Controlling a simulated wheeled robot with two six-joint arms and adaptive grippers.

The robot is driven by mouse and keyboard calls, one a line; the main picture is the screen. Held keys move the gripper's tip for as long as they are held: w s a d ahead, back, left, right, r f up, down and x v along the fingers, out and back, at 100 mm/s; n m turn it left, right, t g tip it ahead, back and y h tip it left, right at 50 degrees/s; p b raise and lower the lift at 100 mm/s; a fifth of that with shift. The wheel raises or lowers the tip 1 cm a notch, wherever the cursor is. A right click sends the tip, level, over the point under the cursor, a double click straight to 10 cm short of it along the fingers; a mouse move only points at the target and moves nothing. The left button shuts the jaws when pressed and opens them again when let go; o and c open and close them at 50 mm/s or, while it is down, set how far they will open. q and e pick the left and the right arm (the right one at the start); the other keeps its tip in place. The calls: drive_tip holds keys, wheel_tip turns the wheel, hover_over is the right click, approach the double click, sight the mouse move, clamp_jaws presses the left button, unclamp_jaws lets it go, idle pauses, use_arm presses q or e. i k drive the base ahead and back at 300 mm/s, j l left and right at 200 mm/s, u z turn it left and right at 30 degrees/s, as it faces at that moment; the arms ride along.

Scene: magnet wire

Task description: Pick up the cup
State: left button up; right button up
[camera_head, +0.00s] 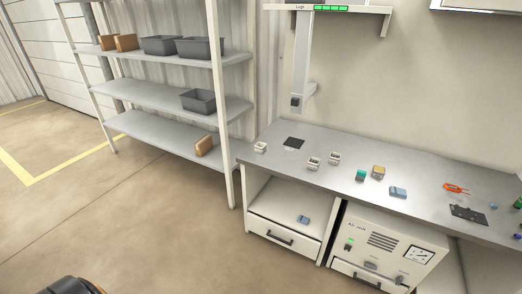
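I cannot make out a clear cup in the head view. Several small items stand on the grey workbench (340,190). Among them are a white piece (260,147) at the left end and two white pieces (313,163) (334,158) near the middle. A green piece (361,175), a tan piece (378,172) and a blue piece (398,192) are farther right. They are too small to identify. Neither gripper shows. A dark rounded part at the bottom left edge may be mine.
A black square (294,143), an orange tool (456,188) and a dark plate (468,213) lie on the bench. A blue item (303,219) sits in the open compartment below. A shelf rack (175,133) with grey bins (198,101) stands left. The floor (140,220) is clear.

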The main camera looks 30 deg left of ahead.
sight(260, 148)
drive_tip(key=i+j, duration=0.2)
drive_tip(key=j, duration=0.3)
drive_tip(key=i+j+z, duration=0.15)
drive_tip(key=j, duration=0.3)
drive_tip(key=i+j, duration=0.3)
drive_tip(key=j, duration=0.2)
drive_tip(key=i+j+z, duration=0.15)
drive_tip(key=j, duration=0.35)
drive_tip(key=i+j, duration=0.2)
drive_tip(key=j, duration=0.35)
drive_tip(key=i+j+z, duration=0.15)
drive_tip(key=j, duration=0.35)
drive_tip(key=i+j, duration=0.15)
drive_tip(key=j, duration=0.4)
drive_tip(key=i+j+z, duration=0.15)
drive_tip(key=j, duration=0.4)
